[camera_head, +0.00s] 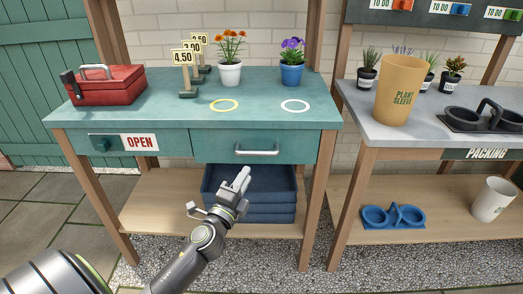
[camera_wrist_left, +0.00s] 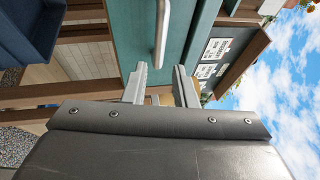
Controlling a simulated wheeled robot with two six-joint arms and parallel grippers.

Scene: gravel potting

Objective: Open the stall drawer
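The stall drawer (camera_head: 222,145) is a teal front under the right half of the teal potting table, and it looks shut. Its silver bar handle (camera_head: 257,152) runs across the front. My left gripper (camera_head: 243,178) is below and a little left of the handle, in front of the stall. In the left wrist view the handle (camera_wrist_left: 161,35) lies ahead, roughly in line with the gap between the two fingers (camera_wrist_left: 160,85). The fingers are apart with nothing between them, and no contact with the handle shows. My right gripper is not in view.
The teal table (camera_head: 150,112) holds a red toolbox (camera_head: 105,87), price signs (camera_head: 186,72) and two potted flowers. Blue trays (camera_head: 265,190) sit on the shelf below the drawer, behind my left arm. A grey packing table (camera_head: 440,135) stands to the right.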

